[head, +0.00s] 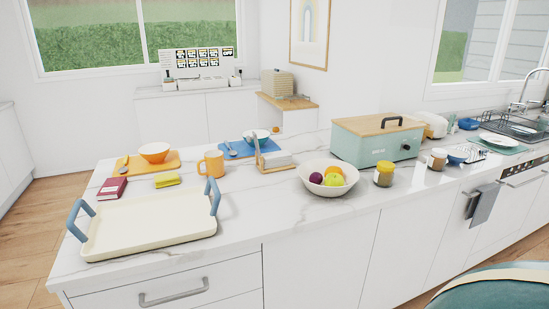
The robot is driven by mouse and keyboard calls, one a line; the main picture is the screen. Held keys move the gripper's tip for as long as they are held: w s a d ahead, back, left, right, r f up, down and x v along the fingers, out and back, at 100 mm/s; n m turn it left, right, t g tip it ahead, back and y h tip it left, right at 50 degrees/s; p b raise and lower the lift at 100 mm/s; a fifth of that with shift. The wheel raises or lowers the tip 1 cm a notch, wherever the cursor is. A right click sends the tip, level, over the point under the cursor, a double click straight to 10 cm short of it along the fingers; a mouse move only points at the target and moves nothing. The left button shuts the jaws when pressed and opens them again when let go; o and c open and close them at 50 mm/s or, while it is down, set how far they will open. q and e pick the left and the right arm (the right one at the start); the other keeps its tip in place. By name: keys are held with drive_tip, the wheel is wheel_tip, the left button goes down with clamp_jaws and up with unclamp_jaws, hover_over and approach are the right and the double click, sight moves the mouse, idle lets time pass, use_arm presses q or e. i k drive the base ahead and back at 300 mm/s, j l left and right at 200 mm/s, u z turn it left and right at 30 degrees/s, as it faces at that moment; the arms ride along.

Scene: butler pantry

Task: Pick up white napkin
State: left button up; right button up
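White napkins (277,158) stand in a wooden holder (272,166) on the marble counter, a little right of the picture's middle. The holder has an upright wooden piece on its left side. I cannot tell how many napkins it holds. Neither of my grippers shows in the head view.
A cream tray with blue handles (150,236) lies at the front left. An orange mug (211,164) stands left of the holder, a white fruit bowl (313,185) to its right. A green cooker (372,147) stands behind the bowl. Bare counter (255,205) lies in front of the holder.

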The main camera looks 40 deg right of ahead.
sight(280, 156)
drive_tip(key=z, duration=1.3)
